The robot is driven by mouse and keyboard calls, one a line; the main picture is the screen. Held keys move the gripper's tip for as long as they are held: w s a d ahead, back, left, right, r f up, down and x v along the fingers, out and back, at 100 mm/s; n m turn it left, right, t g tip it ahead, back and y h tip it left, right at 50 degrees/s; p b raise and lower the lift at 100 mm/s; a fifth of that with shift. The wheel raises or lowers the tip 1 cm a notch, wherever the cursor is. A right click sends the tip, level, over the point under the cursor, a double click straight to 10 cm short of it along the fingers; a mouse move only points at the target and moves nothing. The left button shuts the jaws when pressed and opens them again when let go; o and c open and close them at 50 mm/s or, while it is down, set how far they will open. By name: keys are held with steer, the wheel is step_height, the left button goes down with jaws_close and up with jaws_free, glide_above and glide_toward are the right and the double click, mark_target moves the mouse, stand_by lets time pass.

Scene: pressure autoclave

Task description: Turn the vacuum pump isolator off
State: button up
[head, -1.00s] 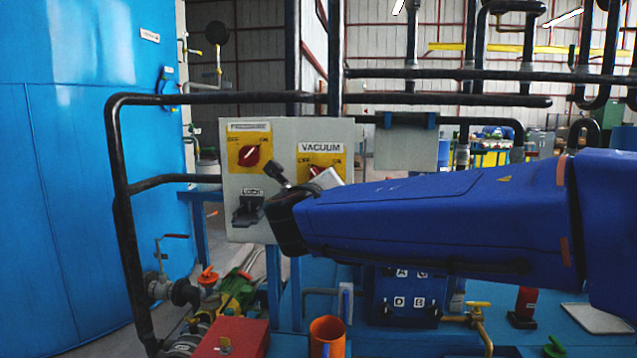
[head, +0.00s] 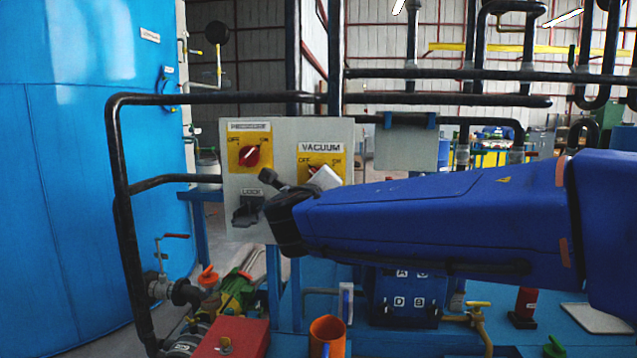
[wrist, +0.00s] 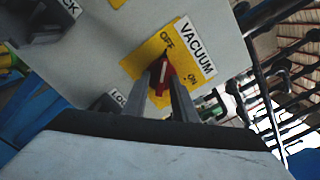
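The vacuum isolator is a red rotary knob (wrist: 163,77) on a yellow plate (head: 335,160) marked OFF and ON under a VACUUM label (head: 321,148). In the wrist view, the fingers of my gripper (wrist: 166,88) stand on either side of the knob and appear closed on it. The white line on the knob points roughly toward OFF in that view. In the head view, my gripper and wrist cover most of the knob, so its angle cannot be read there.
The grey control panel (head: 236,190) also carries a second red knob (head: 249,155) on a yellow plate and a dark lock (head: 248,210) at lower left. Black pipes (head: 220,98) frame the panel. A blue tank (head: 70,200) stands at left.

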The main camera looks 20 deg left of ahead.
stand_by(0.3)
steer(key=v, duration=1.7)
steer(key=shift+s, duration=0.2)
